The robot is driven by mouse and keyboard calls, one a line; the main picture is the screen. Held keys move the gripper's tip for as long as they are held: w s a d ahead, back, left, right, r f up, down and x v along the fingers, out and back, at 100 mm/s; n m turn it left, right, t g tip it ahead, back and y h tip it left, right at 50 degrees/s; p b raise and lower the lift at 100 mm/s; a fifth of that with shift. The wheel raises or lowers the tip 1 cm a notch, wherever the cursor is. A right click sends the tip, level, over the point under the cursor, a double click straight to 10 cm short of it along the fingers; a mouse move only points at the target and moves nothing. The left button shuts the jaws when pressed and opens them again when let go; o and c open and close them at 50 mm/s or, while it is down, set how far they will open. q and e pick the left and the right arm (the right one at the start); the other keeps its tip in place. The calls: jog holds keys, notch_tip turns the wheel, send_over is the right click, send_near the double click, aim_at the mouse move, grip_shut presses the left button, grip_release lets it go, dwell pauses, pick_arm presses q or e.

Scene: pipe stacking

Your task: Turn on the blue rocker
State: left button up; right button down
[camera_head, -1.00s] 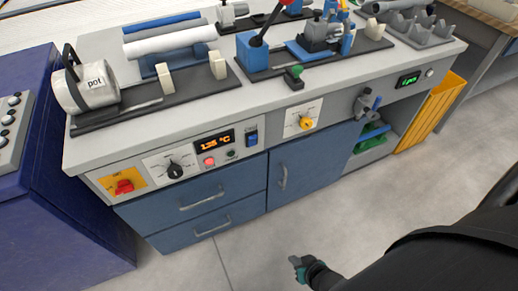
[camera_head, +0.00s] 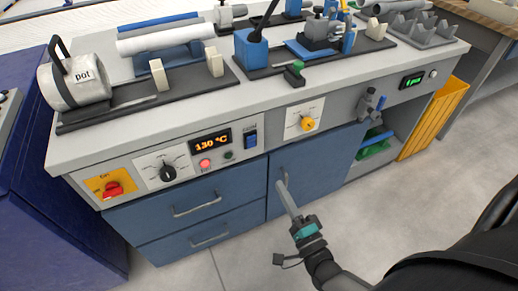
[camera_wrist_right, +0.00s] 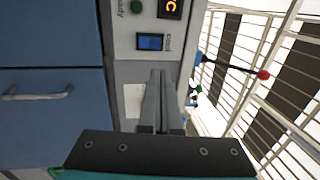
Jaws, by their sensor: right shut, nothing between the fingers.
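The blue rocker (camera_head: 250,134) is set in the bench's front panel, right of the orange temperature display (camera_head: 211,142). In the right wrist view the blue rocker (camera_wrist_right: 150,42) sits beyond my fingertips, in a dark frame beside the word "cool". Whether it is pressed to one side is too small to tell. My right gripper (camera_head: 281,186) is shut and empty, in front of the blue cabinet door, below and right of the rocker in the head view. Its shut fingers (camera_wrist_right: 157,76) point towards the panel in the wrist view, apart from the rocker. My left gripper is not in view.
The panel also holds a red knob (camera_head: 112,190), a black dial (camera_head: 168,174), a red button (camera_head: 204,163), a green button (camera_head: 228,155) and a yellow knob (camera_head: 307,124). Drawer handles (camera_head: 198,205) stick out below. Open floor lies in front of the bench.

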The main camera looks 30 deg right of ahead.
jog(key=shift+w, duration=0.1)
jog(key=b, duration=0.3)
send_near(254, 138)
jog(key=w, duration=0.3)
jog(key=w+r, duration=0.1)
jog(key=w, duration=0.1)
jog(key=shift+w+d, duration=0.1)
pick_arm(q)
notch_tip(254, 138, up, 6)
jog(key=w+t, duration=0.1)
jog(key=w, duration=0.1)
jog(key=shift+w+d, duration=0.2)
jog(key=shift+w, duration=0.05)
pick_arm(e)
jog(key=shift+w+r, duration=0.1)
jog(key=shift+w, duration=0.6)
